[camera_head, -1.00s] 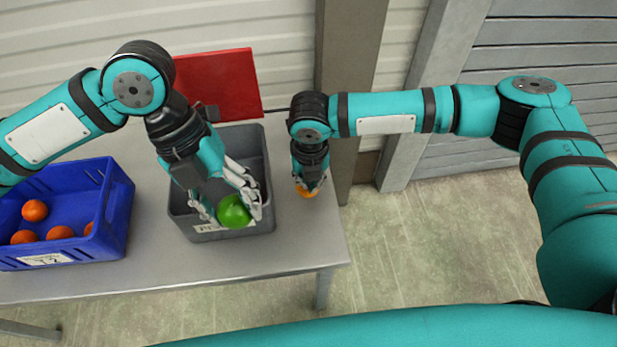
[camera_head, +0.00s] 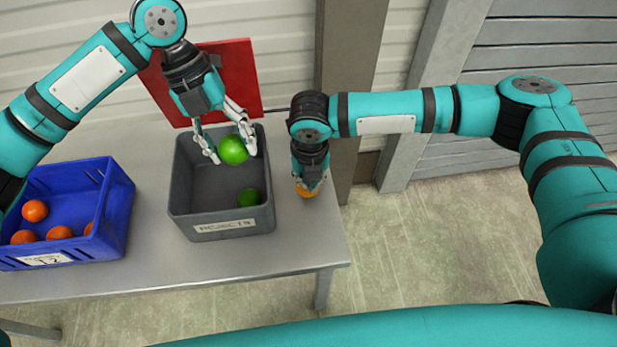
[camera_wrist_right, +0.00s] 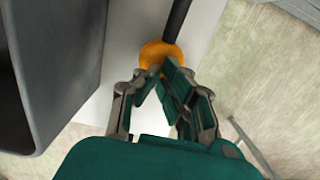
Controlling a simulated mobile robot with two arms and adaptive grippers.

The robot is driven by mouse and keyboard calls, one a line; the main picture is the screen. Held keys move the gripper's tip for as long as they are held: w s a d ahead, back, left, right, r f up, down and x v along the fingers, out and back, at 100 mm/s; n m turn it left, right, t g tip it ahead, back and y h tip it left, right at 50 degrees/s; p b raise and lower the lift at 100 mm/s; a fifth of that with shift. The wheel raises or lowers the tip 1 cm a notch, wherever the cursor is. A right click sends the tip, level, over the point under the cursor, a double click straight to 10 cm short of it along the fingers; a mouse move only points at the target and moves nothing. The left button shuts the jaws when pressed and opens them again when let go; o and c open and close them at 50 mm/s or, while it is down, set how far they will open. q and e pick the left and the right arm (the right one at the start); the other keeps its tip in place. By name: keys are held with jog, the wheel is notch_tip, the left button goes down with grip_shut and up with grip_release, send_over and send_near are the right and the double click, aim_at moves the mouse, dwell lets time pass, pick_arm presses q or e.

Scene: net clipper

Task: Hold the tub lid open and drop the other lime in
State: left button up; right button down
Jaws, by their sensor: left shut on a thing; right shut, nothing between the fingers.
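A grey tub (camera_head: 183,205) marked as rejects stands on the table, open at the top. Its red lid (camera_head: 243,72) stands raised behind it. One green lime (camera_head: 249,198) lies inside the tub at the front right. My left gripper (camera_head: 228,150) is shut on another green lime (camera_head: 233,150), over the back part of the tub. My right gripper (camera_head: 308,184) is shut and empty, pointing down at an orange knob (camera_head: 306,191) right of the tub. In the right wrist view the fingertips are at the knob (camera_wrist_right: 158,52), on a black rod; I cannot tell how firmly they touch.
A blue crate (camera_head: 115,215) with several orange fruits (camera_head: 35,211) stands on the table (camera_head: 160,262) at the left. A grey post (camera_head: 352,90) and wall are behind. The table's front strip is clear.

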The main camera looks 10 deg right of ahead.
pick_arm(q)
jog(key=shift+w, duration=0.6)
jog(key=shift+w+f, duration=0.2)
jog(key=shift+w, duration=0.1)
notch_tip(320, 180, down, 13)
jog(key=shift+r, duration=0.2)
jog(key=o, duration=1.4)
jog(key=shift+o, duration=0.2)
jog(key=shift+r, duration=0.1)
jog(key=shift+c, duration=0.2)
jog(key=o, duration=0.3)
pick_arm(e)
jog(key=shift+a, duration=0.1)
